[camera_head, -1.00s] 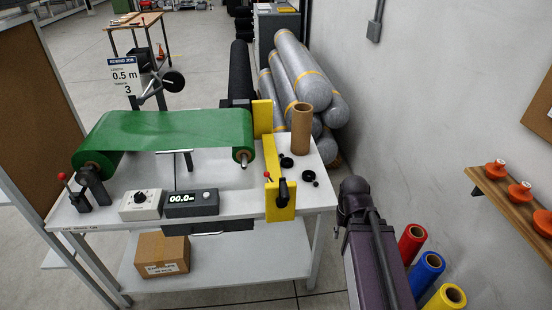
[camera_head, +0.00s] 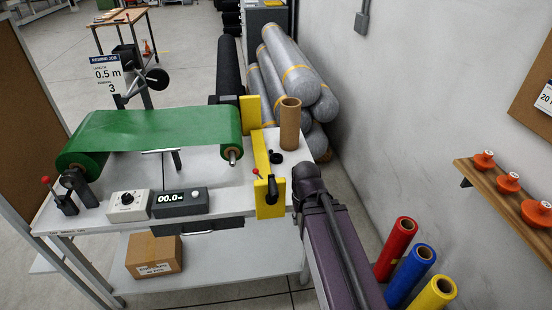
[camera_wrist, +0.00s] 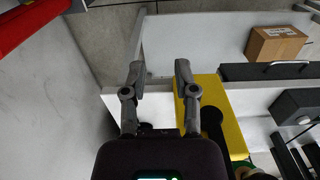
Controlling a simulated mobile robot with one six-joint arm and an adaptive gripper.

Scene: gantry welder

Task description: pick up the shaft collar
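A small black round part (camera_head: 276,156), perhaps the shaft collar, lies on the white table (camera_head: 205,162) beside an upright brown cardboard tube (camera_head: 290,124). A second small black part seen earlier is now hidden behind my arm. My arm reaches the table's right end in the head view, where my gripper itself is not visible. In the wrist view my gripper (camera_wrist: 158,72) is open, its two fingers apart with nothing between them. It is over the table's edge, beside the yellow bracket (camera_wrist: 206,92). No collar can be made out clearly in the wrist view.
The yellow bracket (camera_head: 268,190) with a red-knobbed lever stands left of my arm. A green roll (camera_head: 160,128), a counter box (camera_head: 180,203) and a dial box (camera_head: 129,205) occupy the table. Red, blue and yellow rolls (camera_head: 412,276) stand right of my arm, near the wall.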

